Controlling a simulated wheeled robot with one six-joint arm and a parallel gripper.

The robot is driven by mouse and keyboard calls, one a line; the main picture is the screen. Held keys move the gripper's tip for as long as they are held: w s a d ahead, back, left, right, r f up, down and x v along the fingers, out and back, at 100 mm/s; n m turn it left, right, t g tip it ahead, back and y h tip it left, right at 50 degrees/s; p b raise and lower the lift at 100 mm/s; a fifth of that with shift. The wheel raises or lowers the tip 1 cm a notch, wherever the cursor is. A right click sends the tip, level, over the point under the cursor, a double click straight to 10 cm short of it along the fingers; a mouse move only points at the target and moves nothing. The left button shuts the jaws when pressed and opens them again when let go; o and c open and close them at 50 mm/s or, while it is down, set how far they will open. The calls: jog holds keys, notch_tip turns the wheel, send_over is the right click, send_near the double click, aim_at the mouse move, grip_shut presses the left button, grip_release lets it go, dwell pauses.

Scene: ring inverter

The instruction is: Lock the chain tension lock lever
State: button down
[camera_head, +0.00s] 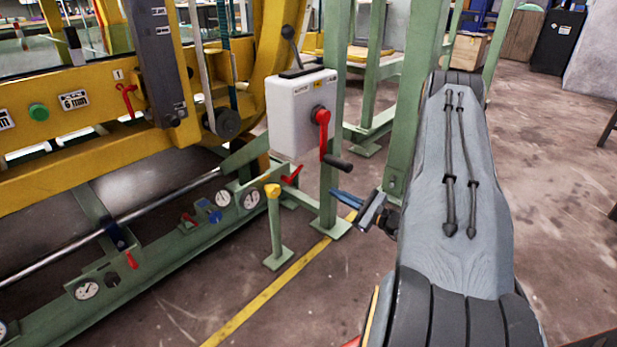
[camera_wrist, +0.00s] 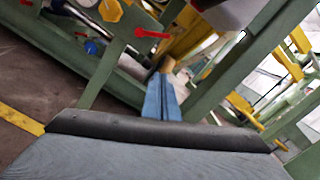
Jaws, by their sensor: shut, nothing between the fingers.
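No readable label marks the chain tension lock lever, so I cannot tell which lever it is. A small red lever (camera_head: 291,175) sits low on the green frame, below a grey-white box. A red lever also shows in the wrist view (camera_wrist: 152,34), on a green plate at the upper middle. A larger red lever with a black handle (camera_head: 322,130) is on the box's front. My gripper (camera_head: 334,192) is shut and empty, its blue fingers right of the small red lever and apart from it. The blue fingers also show in the wrist view (camera_wrist: 162,85).
The grey-white box (camera_head: 290,105) hangs above and left of my gripper. A green post (camera_head: 332,200) stands close to the fingers. A short yellow-topped post (camera_head: 274,230) stands left of them. Gauges (camera_head: 251,198) line the low green rail. Open floor (camera_head: 560,180) lies right.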

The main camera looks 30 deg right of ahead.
jog(key=shift+a, duration=0.1)
jog(key=w+a+r+b, duration=0.4)
jog(key=w+a, duration=0.1)
jog(key=w, duration=0.4)
jog(key=shift+w+a, duration=0.2)
jog(key=shift+a, duration=0.15)
jog(key=shift+d, duration=0.1)
dwell(0.3)
